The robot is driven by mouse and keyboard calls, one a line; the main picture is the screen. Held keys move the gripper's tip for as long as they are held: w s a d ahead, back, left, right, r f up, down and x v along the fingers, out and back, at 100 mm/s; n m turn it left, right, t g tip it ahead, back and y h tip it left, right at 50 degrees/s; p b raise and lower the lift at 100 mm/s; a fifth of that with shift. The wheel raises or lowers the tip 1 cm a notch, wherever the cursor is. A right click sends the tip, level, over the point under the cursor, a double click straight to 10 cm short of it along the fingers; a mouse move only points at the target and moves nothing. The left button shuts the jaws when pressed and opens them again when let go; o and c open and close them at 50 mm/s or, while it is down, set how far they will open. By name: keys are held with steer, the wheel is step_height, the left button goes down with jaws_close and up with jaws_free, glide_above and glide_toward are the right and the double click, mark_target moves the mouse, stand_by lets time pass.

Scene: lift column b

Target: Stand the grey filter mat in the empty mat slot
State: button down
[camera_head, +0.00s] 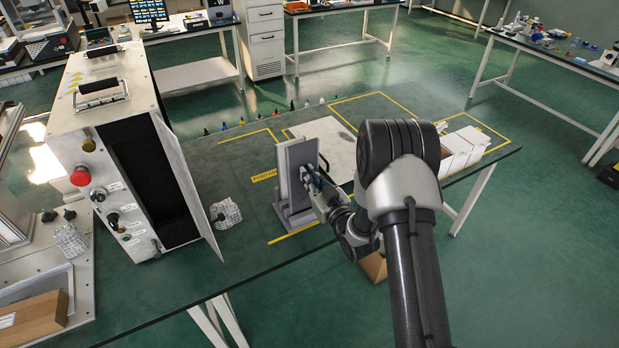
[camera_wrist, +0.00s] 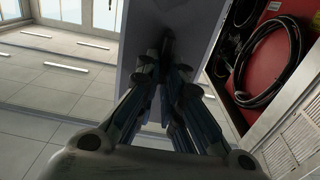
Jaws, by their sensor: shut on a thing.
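The grey filter mat (camera_head: 297,170) is an upright flat grey panel near the middle of the green table in the head view. In the wrist view its broad face (camera_wrist: 172,25) fills the upper middle. My gripper (camera_head: 313,176) is at the panel's right side, shut on it; the fingers (camera_wrist: 168,75) close around a dark spot near the panel's lower part in the wrist view. A light grey foot or stand (camera_head: 297,216) shows at the panel's lower end. I cannot tell the slot apart from it, nor whether the mat is in it.
A tall cabinet with an open door (camera_head: 185,165) and a red button (camera_head: 80,176) stands on the left. A clear rack (camera_head: 225,214) lies between it and the panel. White boxes (camera_head: 463,148) stand at the right. Small bottles line the far edge (camera_head: 241,121). Yellow tape marks areas.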

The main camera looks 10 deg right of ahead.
steer(key=shift+f+b, duration=2.35)
steer(key=shift+b, duration=0.05)
stand_by(0.4)
steer(key=c, duration=1.7)
jaws_free()
steer(key=shift+o, duration=0.2)
steer(key=shift+s, duration=0.1)
steer(key=v, duration=0.8)
steer(key=shift+b, duration=0.45)
